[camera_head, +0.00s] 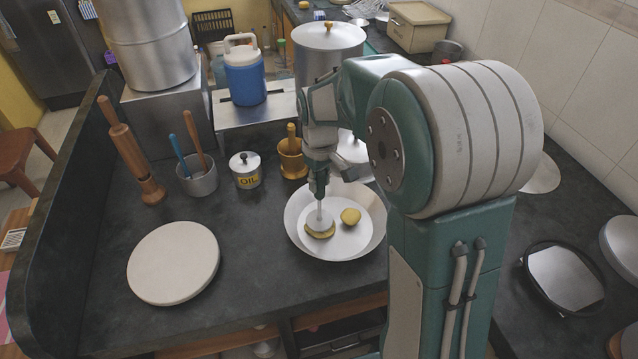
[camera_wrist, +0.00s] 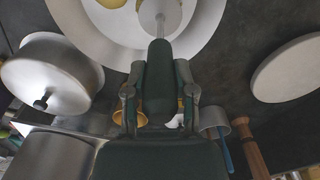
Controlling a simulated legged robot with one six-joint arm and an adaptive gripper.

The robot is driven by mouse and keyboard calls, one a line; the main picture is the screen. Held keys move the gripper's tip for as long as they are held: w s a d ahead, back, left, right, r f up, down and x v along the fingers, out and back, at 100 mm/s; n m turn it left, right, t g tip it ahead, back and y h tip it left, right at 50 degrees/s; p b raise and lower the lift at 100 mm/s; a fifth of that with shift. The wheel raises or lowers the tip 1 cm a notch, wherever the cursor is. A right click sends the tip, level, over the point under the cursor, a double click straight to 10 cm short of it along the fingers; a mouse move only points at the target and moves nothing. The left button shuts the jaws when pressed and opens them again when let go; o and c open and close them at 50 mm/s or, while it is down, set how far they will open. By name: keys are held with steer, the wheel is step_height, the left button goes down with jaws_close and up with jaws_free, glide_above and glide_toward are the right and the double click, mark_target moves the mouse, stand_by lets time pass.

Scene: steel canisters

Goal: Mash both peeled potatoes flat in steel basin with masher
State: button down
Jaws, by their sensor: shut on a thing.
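The steel basin (camera_head: 297,232) stands on the dark counter; part of its rim shows in the wrist view (camera_wrist: 217,14). My gripper (camera_head: 318,172) is shut on the masher's dark green handle (camera_wrist: 158,75), above the basin. The masher (camera_head: 319,216) points down, its pale disc on top of one yellow potato (camera_head: 322,235), whose edge shows below the disc. How flat that potato is cannot be told. The other potato (camera_head: 350,216) lies beside it to the right, rounded and apart from the disc. Both potatoes show only partly at the wrist view's top edge.
Bare counter lies between board and basin.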

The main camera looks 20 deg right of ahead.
stand_by(0.4)
steer(key=shift+f, duration=0.75)
steer(key=shift+s+f, duration=0.1)
steer(key=shift+f, duration=0.45)
steer(key=shift+r, duration=0.15)
steer(key=shift+r, duration=0.85)
steer(key=shift+r, duration=3.55)
